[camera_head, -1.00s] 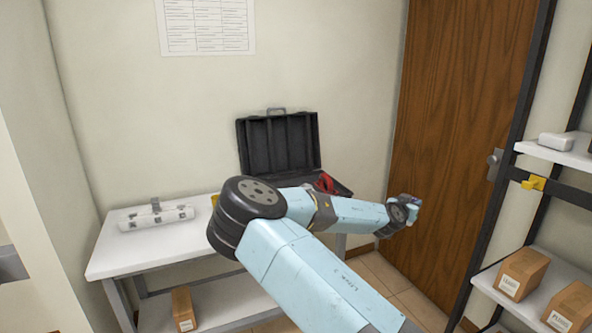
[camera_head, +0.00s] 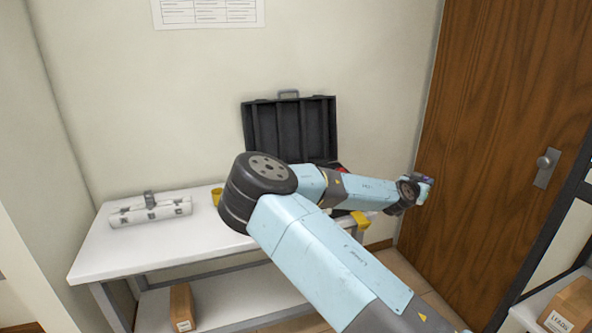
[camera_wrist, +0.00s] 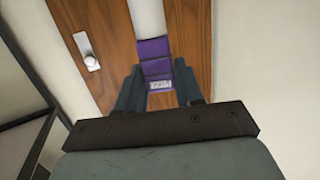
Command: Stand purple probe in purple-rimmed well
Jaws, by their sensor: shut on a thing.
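The purple probe (camera_wrist: 154,58) is held between the two fingers of my gripper (camera_wrist: 158,88) in the wrist view. A pale label with dark print shows low on it. In the head view my gripper (camera_head: 423,184) is at the far end of the arm, in front of the wooden door and right of the table, with a small bit of purple showing.
The white table (camera_head: 120,249) has a clear front left part. An open black case (camera_head: 290,130) stands at its back, partly hidden by my arm. A yellow cup (camera_head: 216,196) is near my arm. The wooden door (camera_head: 500,120) and a shelf with a box (camera_head: 568,312) are at right.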

